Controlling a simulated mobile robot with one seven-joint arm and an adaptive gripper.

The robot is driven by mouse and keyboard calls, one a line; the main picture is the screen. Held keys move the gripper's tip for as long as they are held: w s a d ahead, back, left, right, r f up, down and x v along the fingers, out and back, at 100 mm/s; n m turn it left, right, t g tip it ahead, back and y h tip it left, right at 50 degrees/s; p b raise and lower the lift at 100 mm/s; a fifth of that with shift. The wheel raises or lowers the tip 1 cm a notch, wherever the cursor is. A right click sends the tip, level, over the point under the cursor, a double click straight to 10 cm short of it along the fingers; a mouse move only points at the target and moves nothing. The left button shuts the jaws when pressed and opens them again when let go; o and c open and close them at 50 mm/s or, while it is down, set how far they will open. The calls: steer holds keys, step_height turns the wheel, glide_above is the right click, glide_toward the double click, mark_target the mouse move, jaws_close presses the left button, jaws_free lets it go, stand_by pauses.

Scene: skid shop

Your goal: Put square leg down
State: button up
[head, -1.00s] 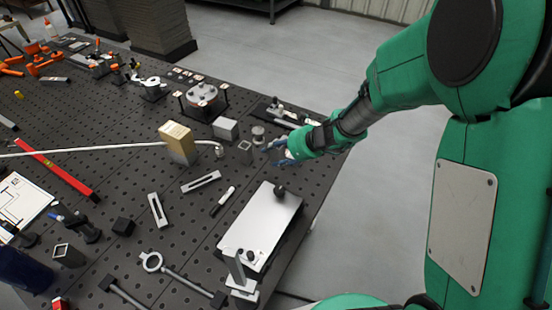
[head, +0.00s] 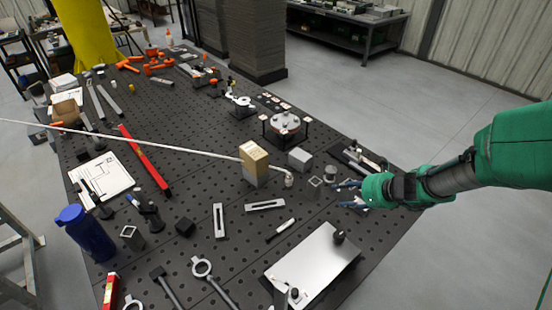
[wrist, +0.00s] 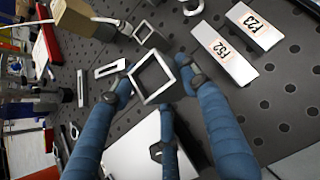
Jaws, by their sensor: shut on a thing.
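My gripper (head: 350,194) is over the right edge area of the dark perforated table. In the wrist view, its blue fingers (wrist: 155,92) are shut on a square leg (wrist: 138,92), a grey hollow square tube seen with its open end toward the camera. In the head view the held leg is mostly hidden by the fingers, and I cannot tell whether it touches the table. Another square tube (head: 315,189) stands just left of my gripper; it also shows in the wrist view (wrist: 143,31).
A wooden block (head: 254,165) and a white pipe (head: 180,150) lie to the left. A silver plate (head: 312,265) is in front of my gripper. Two labelled grey bars (wrist: 225,52) lie near it. A grey block (head: 300,159) stands behind.

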steer(key=s+a+f+n+g+y, duration=0.15)
steer(key=s+a, duration=0.25)
steer(key=a, duration=0.9)
steer(key=s+a+f+n+g+y, duration=0.1)
steer(key=s+a+n, duration=0.25)
steer(key=a, duration=0.95)
steer(key=s+a+f+n+g, duration=0.2)
steer(key=s+a+n+g, duration=0.2)
steer(key=s+a, duration=1.5)
steer(key=shift+s+a+f+b, duration=0.15)
steer(key=shift+s+a+b, duration=0.1)
steer(key=shift+a+b, duration=0.3)
steer(key=shift+a+y, duration=0.1)
steer(key=shift+y, duration=0.15)
steer(key=w+a, duration=0.3)
steer(key=a, duration=0.1)
steer(key=w+a+f, duration=0.1)
steer(key=w+a, duration=0.2)
steer(key=a, duration=0.1)
steer(key=w+a, duration=0.3)
steer(key=a, duration=0.1)
steer(key=shift+w+a+f+b, duration=0.2)
steer(key=shift+a+f+b, duration=0.1)
steer(key=shift+a, duration=0.1)
